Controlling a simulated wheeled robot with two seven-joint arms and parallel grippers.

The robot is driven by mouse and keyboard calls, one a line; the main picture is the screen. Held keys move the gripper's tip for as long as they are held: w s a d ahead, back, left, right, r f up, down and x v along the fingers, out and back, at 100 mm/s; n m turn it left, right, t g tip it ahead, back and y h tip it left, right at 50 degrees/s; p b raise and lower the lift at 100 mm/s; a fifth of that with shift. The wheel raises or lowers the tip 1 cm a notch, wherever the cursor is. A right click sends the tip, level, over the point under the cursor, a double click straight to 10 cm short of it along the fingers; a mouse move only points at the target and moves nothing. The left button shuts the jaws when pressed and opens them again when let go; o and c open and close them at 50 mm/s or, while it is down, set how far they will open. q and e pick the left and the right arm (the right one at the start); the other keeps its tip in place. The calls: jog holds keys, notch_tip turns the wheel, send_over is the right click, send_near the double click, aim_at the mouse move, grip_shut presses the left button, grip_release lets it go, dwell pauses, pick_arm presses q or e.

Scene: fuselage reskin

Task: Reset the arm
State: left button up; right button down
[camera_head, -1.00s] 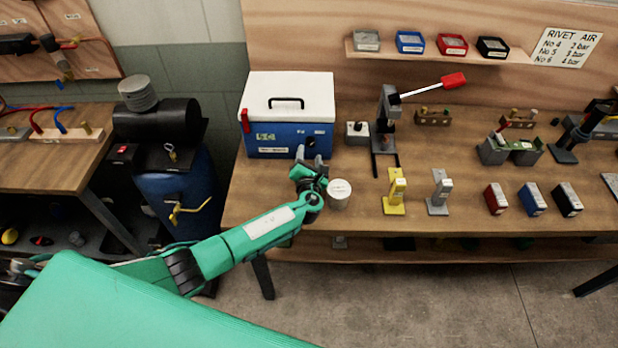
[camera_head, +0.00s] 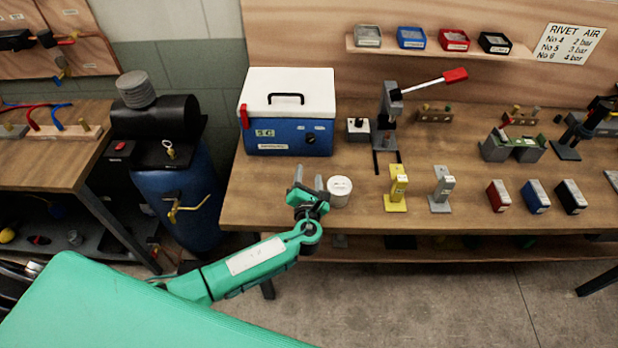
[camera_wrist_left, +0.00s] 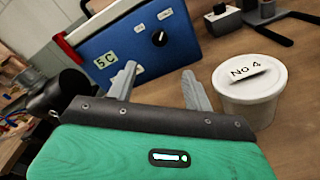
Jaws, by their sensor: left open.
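My left gripper (camera_head: 308,178) is at the front left of the workbench, pointing toward the back. Its two grey fingers are apart with nothing between them, as the left wrist view (camera_wrist_left: 158,85) also shows. A white tub (camera_head: 340,190) stands just right of the gripper, apart from it. In the left wrist view the tub's lid carries a label reading "No 4" (camera_wrist_left: 245,72). A blue cool box (camera_head: 289,133) with a white lid stands behind the gripper; its front shows "5 C" (camera_wrist_left: 106,60) and a black knob. My right gripper is not in view.
A lever press (camera_head: 389,115), a yellow tool (camera_head: 396,188) and a grey tool (camera_head: 441,190) stand right of the tub. Red, blue and black boxes (camera_head: 536,197) sit farther right. A blue tank (camera_head: 178,195) stands left of the workbench.

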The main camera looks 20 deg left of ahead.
pick_arm(q)
jog(key=s+n+g, duration=0.1)
jog(key=s+n, duration=0.2)
jog(key=n, duration=0.1)
jog(key=s+a+f+n+g, duration=0.1)
jog(key=s+n+g, duration=0.1)
jog(key=s+n, duration=0.1)
jog(key=s+a+f+n+g+y, duration=0.1)
jog(key=s+n+g, duration=0.1)
jog(key=n, duration=0.4)
jog(key=shift+s+a+f, duration=0.1)
jog(key=shift+s+f, duration=0.05)
jog(key=shift+s, duration=0.45)
jog(key=s+a+r+n+g+h, duration=0.1)
jog(key=s+r+n+g+h, duration=0.2)
jog(key=s+n, duration=0.95)
jog(key=s+a+r+n+g+h, duration=0.1)
jog(key=s+n+g+h, duration=0.3)
jog(key=s+n, duration=0.9)
notch_tip(320, 180, down, 32)
jog(key=s+g+y+b, duration=0.1)
jog(key=g+b, duration=0.1)
jog(key=b, duration=0.1)
jog(key=s+a+f+g+b, duration=0.1)
jog(key=s+a+f+b, duration=0.1)
jog(key=s+f, duration=1.8)
notch_tip(320, 180, down, 4)
jog(key=shift+a+r+m+g, duration=0.1)
jog(key=shift+a+m+g, duration=0.3)
jog(key=shift+a, duration=0.3)
